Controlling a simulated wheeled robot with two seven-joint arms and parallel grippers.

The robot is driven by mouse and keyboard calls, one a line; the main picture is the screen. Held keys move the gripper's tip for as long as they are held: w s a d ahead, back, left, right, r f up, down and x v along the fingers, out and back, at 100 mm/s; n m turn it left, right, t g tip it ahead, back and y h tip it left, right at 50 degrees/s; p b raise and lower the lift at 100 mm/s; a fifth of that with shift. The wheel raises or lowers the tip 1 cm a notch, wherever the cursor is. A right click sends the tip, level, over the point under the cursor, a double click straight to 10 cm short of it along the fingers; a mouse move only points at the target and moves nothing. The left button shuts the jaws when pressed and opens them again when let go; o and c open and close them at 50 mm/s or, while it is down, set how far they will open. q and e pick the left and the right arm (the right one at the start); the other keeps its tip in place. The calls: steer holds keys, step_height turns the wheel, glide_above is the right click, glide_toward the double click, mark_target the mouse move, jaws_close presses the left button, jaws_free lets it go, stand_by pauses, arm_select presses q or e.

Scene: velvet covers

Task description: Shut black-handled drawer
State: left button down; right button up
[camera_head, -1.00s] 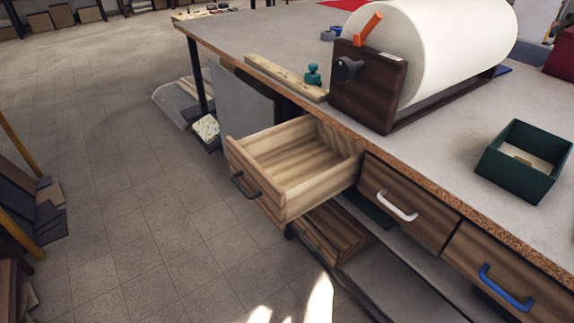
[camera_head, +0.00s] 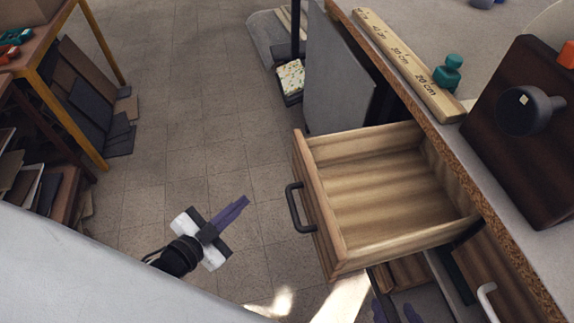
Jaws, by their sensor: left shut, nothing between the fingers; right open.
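The wooden drawer (camera_head: 385,185) with the black handle (camera_head: 297,208) is pulled out from under the workbench. It looks empty, and its front panel faces left. My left gripper (camera_head: 244,202) has purple fingers that are together with nothing between them. It is left of the drawer front, apart from the black handle, with its fingers pointing up and right. My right gripper (camera_head: 395,311) shows only as two separated purple fingertips at the bottom edge, below the drawer in the picture. The rest of it is cut off by the frame.
The workbench top (camera_head: 440,30) carries a wooden ruler (camera_head: 405,62), a teal object (camera_head: 448,73) and a dark roll holder (camera_head: 522,130). A white-handled drawer (camera_head: 510,270) is at lower right. A shelf with dark panels (camera_head: 85,100) stands at left. The tiled floor (camera_head: 210,110) between is clear.

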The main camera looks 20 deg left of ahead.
arm_select(q)
step_height(320, 180, up, 5)
steer(key=w+a+m+t+h+b, duration=0.25)
steer(key=m+h, duration=0.25)
steer(key=m, duration=0.4)
steer(key=m+g+h, duration=0.7)
steer(key=m, duration=0.5)
glide_toward(298, 170)
steer(key=shift+t, duration=0.25)
steer(key=b+x, duration=0.1)
steer(key=x, duration=0.5)
steer(key=shift+d+f, duration=0.1)
steer(key=shift+d, duration=0.2)
arm_select(e)
steer(key=f, duration=0.3)
steer(key=shift+s+a, duration=0.2)
steer(key=shift+s, duration=0.15)
